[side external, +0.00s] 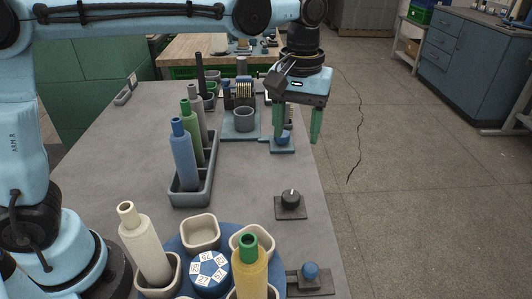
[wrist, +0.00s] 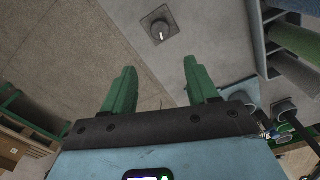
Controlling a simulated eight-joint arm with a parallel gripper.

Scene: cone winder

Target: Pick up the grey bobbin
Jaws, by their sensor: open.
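The grey bobbin (side external: 195,105) stands upright at the far end of a grey tray (side external: 192,196), behind a green bobbin (side external: 187,112) and a blue bobbin (side external: 183,155). My gripper (side external: 297,140) points down, open and empty, to the right of the tray near the table's right edge. In the wrist view the gripper (wrist: 160,68) shows nothing between its green fingers. Part of the tray with bobbins shows at the upper right there, including a green bobbin (wrist: 298,42).
A blue round carousel (side external: 180,250) at the front carries cream cups, a cream bobbin (side external: 145,245) and a yellow bobbin (side external: 250,270). A grey cup (side external: 244,119) stands behind.

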